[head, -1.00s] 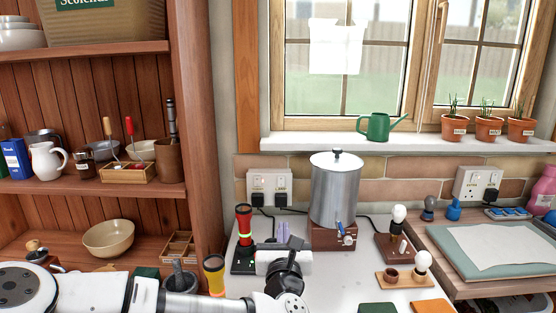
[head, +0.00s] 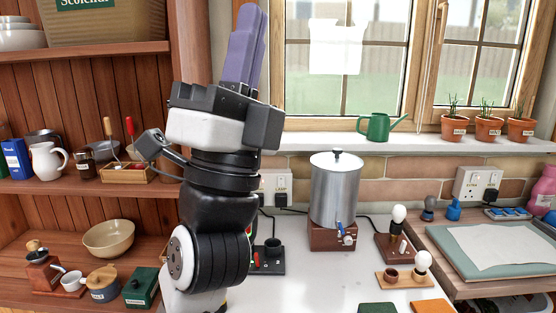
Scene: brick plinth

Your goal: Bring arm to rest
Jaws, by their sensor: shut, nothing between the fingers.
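My gripper (head: 248,25) is raised in front of the window's left side and the wooden post, with its purple fingers pointing up. The fingers are together and nothing is held between them. My arm stands upright below it, in front of the shelf unit's right edge and the left end of the white worktop (head: 330,285). My arm hides part of a black stand (head: 268,262) on the worktop.
A metal urn (head: 335,190) stands on a brick plinth (head: 333,237) to the right. Bulbs on wooden bases stand beyond it. A green watering can (head: 380,126) and potted plants line the sill. Left shelves hold a jug (head: 47,161), a bowl (head: 108,238) and a grinder (head: 40,270).

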